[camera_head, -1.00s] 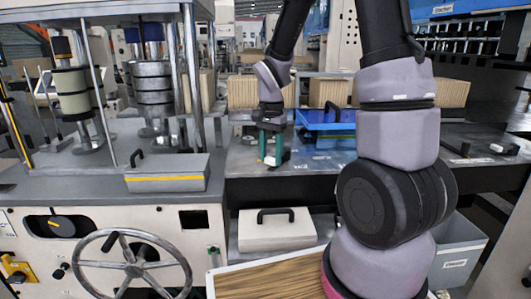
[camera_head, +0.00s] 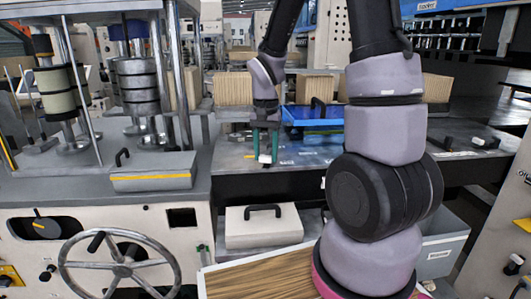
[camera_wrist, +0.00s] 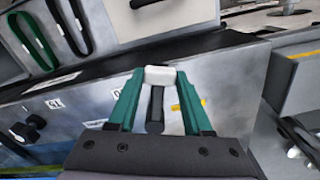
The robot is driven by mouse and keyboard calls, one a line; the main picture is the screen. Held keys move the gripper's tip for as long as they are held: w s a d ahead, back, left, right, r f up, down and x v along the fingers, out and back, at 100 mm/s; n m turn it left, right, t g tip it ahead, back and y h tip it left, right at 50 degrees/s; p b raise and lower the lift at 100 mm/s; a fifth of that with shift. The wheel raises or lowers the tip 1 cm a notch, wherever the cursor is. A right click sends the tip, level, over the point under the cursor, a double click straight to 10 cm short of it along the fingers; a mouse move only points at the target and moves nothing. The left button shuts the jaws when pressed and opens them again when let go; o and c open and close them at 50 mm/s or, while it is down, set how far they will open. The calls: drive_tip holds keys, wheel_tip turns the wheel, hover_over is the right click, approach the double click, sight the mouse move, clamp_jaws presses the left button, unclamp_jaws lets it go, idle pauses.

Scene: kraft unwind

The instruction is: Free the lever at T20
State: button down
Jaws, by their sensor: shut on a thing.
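My gripper (camera_head: 264,149) reaches down to the grey bench panel behind the lidded boxes. In the wrist view its two green fingers (camera_wrist: 160,86) are shut on a white block (camera_wrist: 160,75), which also shows between the fingertips in the head view (camera_head: 265,158). A dark rod (camera_wrist: 155,110) shows between the fingers, below the block in the picture. I cannot tell whether block and rod are one lever. A pale plate with a yellow mark lies behind them.
A blue tray (camera_head: 312,115) stands close right of my gripper. A grey box with a yellow stripe (camera_head: 152,172) sits at the left, and a cream box with a black handle (camera_head: 263,226) is below the bench edge. A handwheel (camera_head: 119,265) is at lower left.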

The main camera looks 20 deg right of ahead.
drive_tip(key=shift+c, duration=1.6)
unclamp_jaws()
drive_tip(key=shift+r, duration=0.1)
wheel_tip(320, 180, up, 11)
drive_tip(key=shift+f, duration=0.2)
drive_tip(key=s+d+r+n+t+y, duration=0.2)
drive_tip(key=s+r+t, duration=0.5)
drive_tip(key=s+r, duration=0.5)
drive_tip(key=shift+s+r, duration=0.25)
drive_tip(key=shift+s, duration=0.4)
